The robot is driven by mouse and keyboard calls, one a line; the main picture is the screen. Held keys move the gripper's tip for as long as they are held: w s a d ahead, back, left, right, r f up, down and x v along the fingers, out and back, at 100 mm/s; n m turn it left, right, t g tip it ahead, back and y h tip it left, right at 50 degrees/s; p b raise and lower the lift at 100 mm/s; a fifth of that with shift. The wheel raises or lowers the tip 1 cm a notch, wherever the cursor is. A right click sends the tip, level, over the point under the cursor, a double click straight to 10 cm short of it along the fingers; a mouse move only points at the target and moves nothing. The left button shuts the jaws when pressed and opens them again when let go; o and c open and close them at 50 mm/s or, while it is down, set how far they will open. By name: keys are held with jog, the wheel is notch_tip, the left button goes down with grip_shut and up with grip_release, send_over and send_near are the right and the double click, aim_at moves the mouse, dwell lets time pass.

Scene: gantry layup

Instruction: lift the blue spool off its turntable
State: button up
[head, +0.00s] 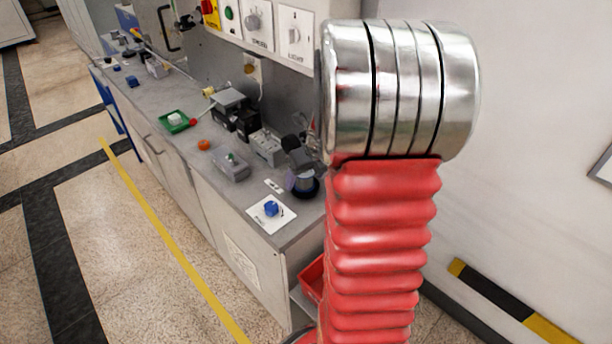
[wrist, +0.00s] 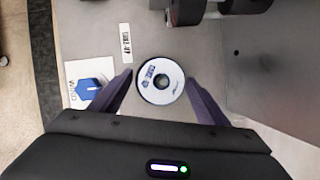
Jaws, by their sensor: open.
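A round spool (wrist: 177,92) with a white printed top face, a dark centre hole and a dark rim shows from above in the wrist view. My gripper (wrist: 160,85) is open, with one finger on each side of the spool, very close to its rim. Whether they touch cannot be told. In the head view my gripper (head: 302,180) points down at the counter's near end. A dark round base (head: 312,193), seemingly the turntable, shows beneath it. The spool's side is mostly hidden by the fingers there.
A blue piece (head: 271,208) sits on a white card beside the gripper; it also shows in the wrist view (wrist: 88,89). A small label plate (wrist: 125,42) lies nearby. A grey box (head: 230,167) and dark equipment (head: 240,122) stand farther along the counter.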

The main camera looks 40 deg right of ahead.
jog(key=shift+c, duration=0.6)
jog(key=c, duration=1.3)
jog(key=shift+r, duration=0.1)
jog(key=shift+r, duration=4.3)
dwell(0.5)
jog(key=shift+r, duration=1.7)
